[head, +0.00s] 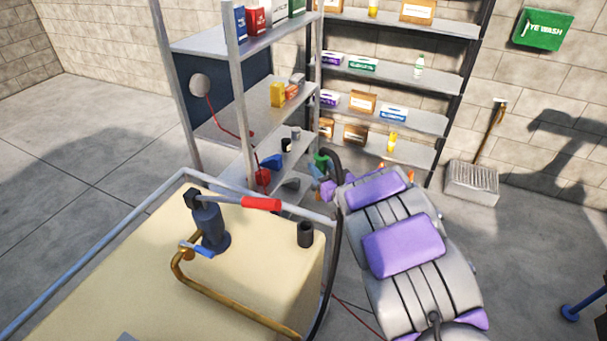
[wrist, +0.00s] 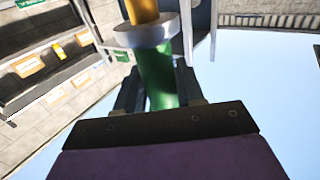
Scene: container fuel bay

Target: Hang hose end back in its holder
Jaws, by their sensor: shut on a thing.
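My gripper (wrist: 158,92) is shut on the green hose end (wrist: 155,68), with one dark finger on each side of it. A pale collar and an orange-yellow part show beyond the green grip in the wrist view. In the head view my gripper (head: 326,184) and the green hose end (head: 321,160) are small, partly hidden by my arm, beyond the tank's far right corner. A black hose (head: 338,250) arches from there and runs down the tank's right side. A short dark cup (head: 305,235), which looks like the holder, stands upright on the tank top, apart from the hose end.
The cream tank (head: 110,290) has a rail (head: 95,245), a dark hand pump (head: 209,222) with a red handle (head: 261,204), and a brown pipe (head: 240,302). A grey shelf (head: 215,38) with small goods stands close behind. Floor at left (head: 70,150) is clear.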

